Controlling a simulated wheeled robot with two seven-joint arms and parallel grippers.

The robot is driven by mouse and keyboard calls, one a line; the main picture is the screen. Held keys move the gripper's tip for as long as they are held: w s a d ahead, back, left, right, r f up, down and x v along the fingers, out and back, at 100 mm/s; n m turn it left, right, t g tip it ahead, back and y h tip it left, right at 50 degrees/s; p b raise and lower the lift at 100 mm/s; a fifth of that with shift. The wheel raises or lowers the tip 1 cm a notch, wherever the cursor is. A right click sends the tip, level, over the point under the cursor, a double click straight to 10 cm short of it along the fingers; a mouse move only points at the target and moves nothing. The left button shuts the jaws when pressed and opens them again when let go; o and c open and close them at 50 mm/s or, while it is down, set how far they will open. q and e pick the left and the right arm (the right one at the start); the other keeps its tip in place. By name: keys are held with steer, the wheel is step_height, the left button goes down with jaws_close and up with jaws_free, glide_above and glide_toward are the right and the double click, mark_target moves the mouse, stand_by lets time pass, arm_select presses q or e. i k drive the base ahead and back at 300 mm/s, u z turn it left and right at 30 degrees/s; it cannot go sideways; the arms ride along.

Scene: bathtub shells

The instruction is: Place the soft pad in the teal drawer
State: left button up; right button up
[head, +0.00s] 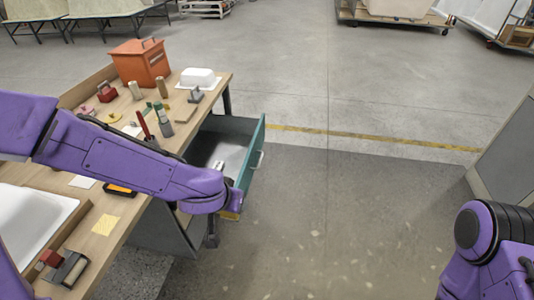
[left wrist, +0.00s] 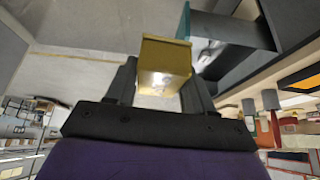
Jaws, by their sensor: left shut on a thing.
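The soft pad looks like a yellow block (left wrist: 165,62) between the fingers of my left gripper (left wrist: 160,85) in the left wrist view. The gripper is shut on it. The teal drawer (head: 251,160) is pulled out from the workbench, with a pale floor inside. The pad is outside the drawer, near its front corner. The teal drawer front (left wrist: 185,22) also shows just beyond the pad in the left wrist view. My right gripper is out of view.
The workbench top (head: 105,222) holds an orange box (head: 140,63), a white dish (head: 198,78), a white basin (head: 32,225), a yellow sheet (head: 105,224) and several small tools. The floor right of the drawer is clear. A grey cabinet (head: 510,155) stands at the right.

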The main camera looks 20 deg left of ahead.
mark_target(222, 158)
steer(key=z, duration=0.2)
steer(key=i, duration=1)
steer(key=u, duration=0.75)
steer(key=i, duration=1.3)
steer(key=u, duration=0.3)
